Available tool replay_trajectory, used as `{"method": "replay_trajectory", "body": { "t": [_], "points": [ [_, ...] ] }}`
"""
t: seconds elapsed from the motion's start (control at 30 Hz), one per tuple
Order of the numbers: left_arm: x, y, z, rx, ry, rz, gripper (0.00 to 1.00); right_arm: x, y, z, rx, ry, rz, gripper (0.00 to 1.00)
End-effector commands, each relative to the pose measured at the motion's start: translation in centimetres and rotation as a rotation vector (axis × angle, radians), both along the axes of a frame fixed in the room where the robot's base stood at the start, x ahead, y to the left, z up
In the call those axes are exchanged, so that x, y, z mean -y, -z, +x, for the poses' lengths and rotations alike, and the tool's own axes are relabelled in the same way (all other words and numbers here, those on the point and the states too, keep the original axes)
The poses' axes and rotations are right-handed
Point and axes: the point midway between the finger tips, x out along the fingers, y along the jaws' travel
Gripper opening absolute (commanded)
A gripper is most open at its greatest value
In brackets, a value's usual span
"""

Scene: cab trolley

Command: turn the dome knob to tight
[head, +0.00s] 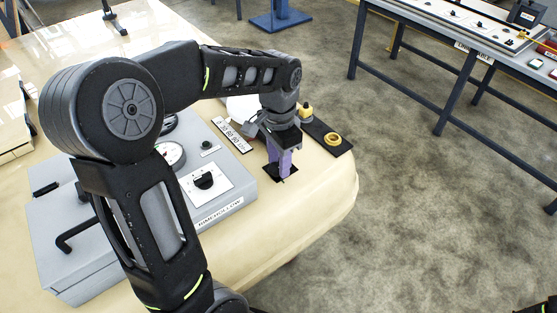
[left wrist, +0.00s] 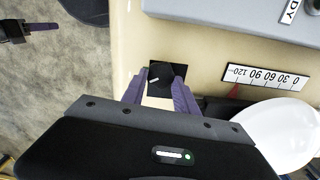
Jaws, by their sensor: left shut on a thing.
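The dome knob (left wrist: 161,75) is a dark knob with a white line, on a black square plate (left wrist: 153,93) on the table. In the left wrist view it sits between the purple fingers of my left gripper (left wrist: 160,90), which is shut on it. In the head view the left gripper (head: 281,174) points down over the same black plate (head: 272,178), and its fingers hide the knob. No tight mark is readable. Part of my right gripper (left wrist: 42,27) shows at the far left of the left wrist view; its jaw opening is unclear.
A white scale strip (left wrist: 267,77) with numbers 0 to 120 and a red pointer lies beside the plate, near a white rounded object (left wrist: 282,135). A grey box (head: 232,193) with a dial and switch stands left. A black strip (head: 342,148) holds yellow parts at the table edge.

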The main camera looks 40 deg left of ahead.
Motion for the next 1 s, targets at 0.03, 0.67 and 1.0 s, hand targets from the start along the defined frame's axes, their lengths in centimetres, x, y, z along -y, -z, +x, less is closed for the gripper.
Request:
{"method": "replay_trajectory", "body": {
  "t": [0.03,0.67,1.0],
  "points": [
    [0.0,0.0,0.01,0.001,0.041,0.001,0.0,0.0,0.04,0.01,0.0,0.0,0.0,0.34],
    [0.23,-0.03,-0.15,0.001,0.501,0.0,0.0,0.0,0.13,0.03,0.001,0.0,0.0,0.34],
    [0.26,-0.03,-0.16,0.001,0.546,0.0,0.0,-0.01,0.14,0.02,0.0,0.0,0.0,0.34]
  ]
}}
